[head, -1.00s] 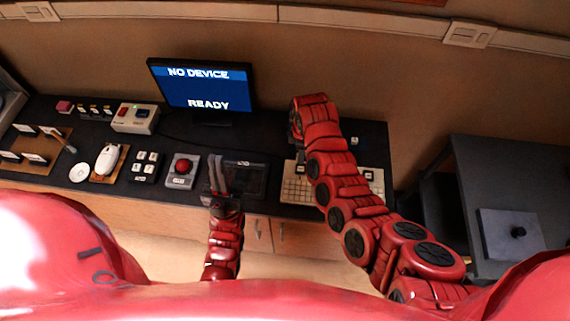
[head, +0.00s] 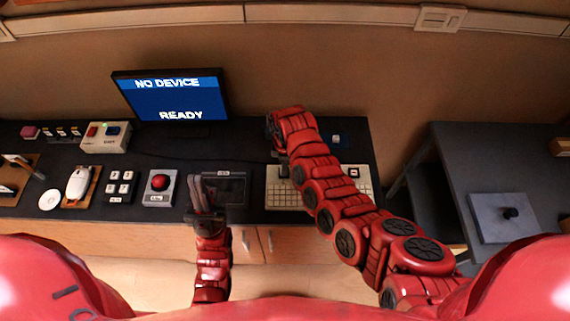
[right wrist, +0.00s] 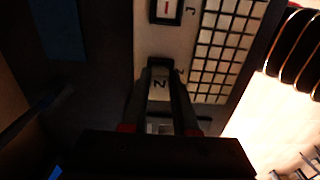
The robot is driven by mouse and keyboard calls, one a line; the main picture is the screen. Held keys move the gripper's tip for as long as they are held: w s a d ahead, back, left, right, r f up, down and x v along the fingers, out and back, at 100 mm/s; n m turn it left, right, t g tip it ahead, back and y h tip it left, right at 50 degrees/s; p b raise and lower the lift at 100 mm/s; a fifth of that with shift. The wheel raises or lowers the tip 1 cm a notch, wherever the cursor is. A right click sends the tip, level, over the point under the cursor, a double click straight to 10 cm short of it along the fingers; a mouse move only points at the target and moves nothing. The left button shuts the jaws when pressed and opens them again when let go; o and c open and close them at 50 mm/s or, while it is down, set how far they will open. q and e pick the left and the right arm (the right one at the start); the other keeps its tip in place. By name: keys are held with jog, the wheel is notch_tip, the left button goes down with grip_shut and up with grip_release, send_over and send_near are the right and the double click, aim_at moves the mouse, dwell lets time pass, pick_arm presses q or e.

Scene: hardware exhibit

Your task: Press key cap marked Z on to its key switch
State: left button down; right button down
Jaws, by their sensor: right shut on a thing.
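In the right wrist view my right gripper (right wrist: 160,88) is shut on the pale key cap marked Z (right wrist: 158,84). The cap is over the white keyboard panel (right wrist: 205,15), close to a dark square frame (right wrist: 159,62) that is partly hidden by the fingers. I cannot tell whether the cap touches the switch. In the head view the right gripper (head: 272,140) is at the back left of the keyboard (head: 286,200), and my arm hides much of the keyboard. My left gripper (head: 199,190) is empty, with two fingers slightly apart, in front of a dark device.
A framed key with a red mark (right wrist: 165,10) is beside the letter J. A monitor (head: 170,95) reads NO DEVICE READY. A red button box (head: 159,187), a four-key pad (head: 121,186) and a mouse (head: 78,184) stand left. A dark side table (head: 460,150) is right.

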jog(key=shift+r+p, duration=0.1)
jog(key=shift+p, duration=0.55)
dwell(1.5)
jog(key=shift+f, duration=0.45)
dwell(0.6)
jog(key=shift+c, duration=0.6)
grip_release()
jog(key=shift+r, duration=0.1)
jog(key=shift+r+p, duration=3.05)
jog(key=shift+r, duration=0.45)
jog(key=shift+f, duration=0.1)
